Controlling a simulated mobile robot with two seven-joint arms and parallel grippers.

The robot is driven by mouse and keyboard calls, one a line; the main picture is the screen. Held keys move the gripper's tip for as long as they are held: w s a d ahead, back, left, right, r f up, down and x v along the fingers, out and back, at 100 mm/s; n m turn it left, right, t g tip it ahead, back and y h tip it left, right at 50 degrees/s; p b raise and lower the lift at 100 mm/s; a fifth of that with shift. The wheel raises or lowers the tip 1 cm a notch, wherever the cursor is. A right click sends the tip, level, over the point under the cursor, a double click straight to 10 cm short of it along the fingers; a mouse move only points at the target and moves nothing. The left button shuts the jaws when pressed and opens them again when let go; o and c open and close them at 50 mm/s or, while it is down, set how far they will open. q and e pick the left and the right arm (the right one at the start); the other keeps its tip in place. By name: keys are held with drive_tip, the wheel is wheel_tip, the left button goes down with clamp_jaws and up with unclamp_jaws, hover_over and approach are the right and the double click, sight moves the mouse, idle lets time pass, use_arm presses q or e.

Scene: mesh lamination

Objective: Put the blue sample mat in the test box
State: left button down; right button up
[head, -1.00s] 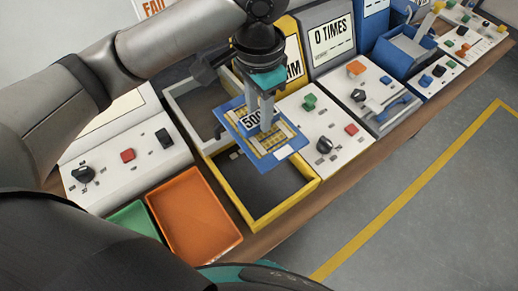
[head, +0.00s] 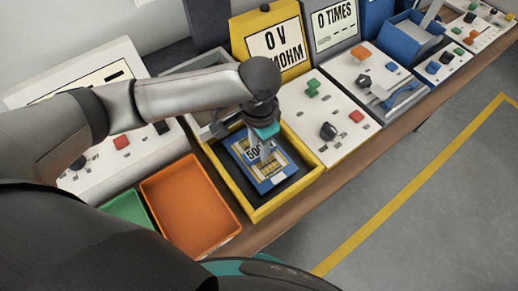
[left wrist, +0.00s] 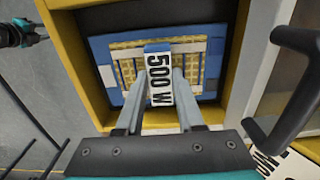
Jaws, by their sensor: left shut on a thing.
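The blue sample mat (head: 275,181) carries a yellow grid and a raised white "500 W" label. It lies within the walls of the yellow-rimmed test box (head: 255,213) in the head view. My left gripper (head: 263,155) points down from above and is shut on the label block at the mat's middle. The left wrist view shows the mat (left wrist: 103,46) framed by the yellow box wall (left wrist: 65,50), with both fingers (left wrist: 158,85) at the label. I cannot tell whether the mat touches the box floor. A right gripper, small and dark, shows at the left wrist view's upper left corner (left wrist: 22,33).
An orange tray (head: 190,208) and a green tray (head: 135,212) stand left of the box. A white panel with knobs (head: 325,120) is close on its right. A yellow meter (head: 272,45) stands behind. The floor at right is clear.

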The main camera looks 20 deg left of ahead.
use_arm(q)
drive_tip(key=shift+f, duration=0.85)
drive_tip(key=c, duration=0.5)
unclamp_jaws()
wheel_tip(320, 180, up, 12)
drive_tip(key=p, duration=0.2)
drive_tip(key=shift+r+p, duration=0.1)
drive_tip(key=shift+p, duration=0.2)
